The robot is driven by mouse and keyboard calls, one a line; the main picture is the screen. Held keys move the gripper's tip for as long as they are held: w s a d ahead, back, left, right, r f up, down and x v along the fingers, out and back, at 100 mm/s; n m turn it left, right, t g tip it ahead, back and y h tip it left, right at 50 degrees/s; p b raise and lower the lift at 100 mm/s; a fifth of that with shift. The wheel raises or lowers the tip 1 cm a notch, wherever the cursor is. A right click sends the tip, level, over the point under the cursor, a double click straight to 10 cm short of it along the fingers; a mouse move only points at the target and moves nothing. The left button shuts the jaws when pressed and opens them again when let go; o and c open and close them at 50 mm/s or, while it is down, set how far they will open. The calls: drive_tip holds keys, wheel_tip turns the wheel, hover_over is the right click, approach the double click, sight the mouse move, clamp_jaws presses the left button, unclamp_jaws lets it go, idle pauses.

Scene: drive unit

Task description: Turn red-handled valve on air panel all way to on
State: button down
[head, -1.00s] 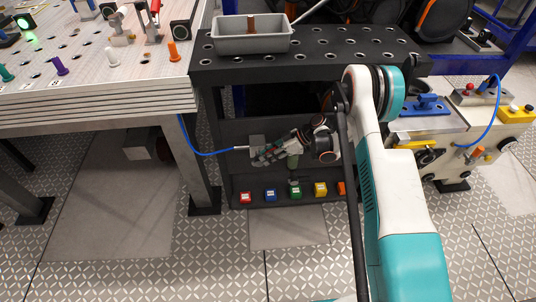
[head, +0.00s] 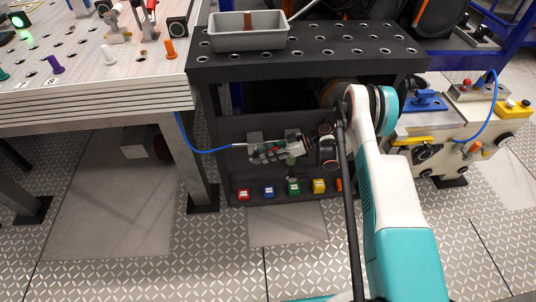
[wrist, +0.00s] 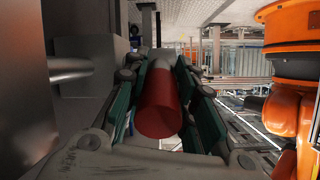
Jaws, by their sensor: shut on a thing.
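The red handle (wrist: 160,105) of the valve fills the middle of the wrist view, its rounded end facing the camera. My gripper (wrist: 163,85) is shut on it, with green finger pads along both sides. In the head view my gripper (head: 262,153) reaches left into the dark cart's open front, at the grey valve block (head: 255,137). A blue hose (head: 205,150) runs into a silver fitting (head: 238,146) on the left of this block. In the head view my fingers hide most of the handle, so its exact angle is hard to tell.
Colored blocks, including a red block (head: 243,194) and a blue block (head: 269,191), line the cart's low shelf under my gripper. A grey bin (head: 270,38) stands on the cart's black perforated top (head: 330,48). A table leg (head: 187,165) stands to the left.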

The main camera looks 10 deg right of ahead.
drive_tip(key=c, duration=1.6)
unclamp_jaws()
drive_tip(key=shift+w, duration=0.1)
drive_tip(key=shift+o, duration=0.2)
drive_tip(key=v, duration=1.2)
drive_tip(key=shift+c, duration=0.6)
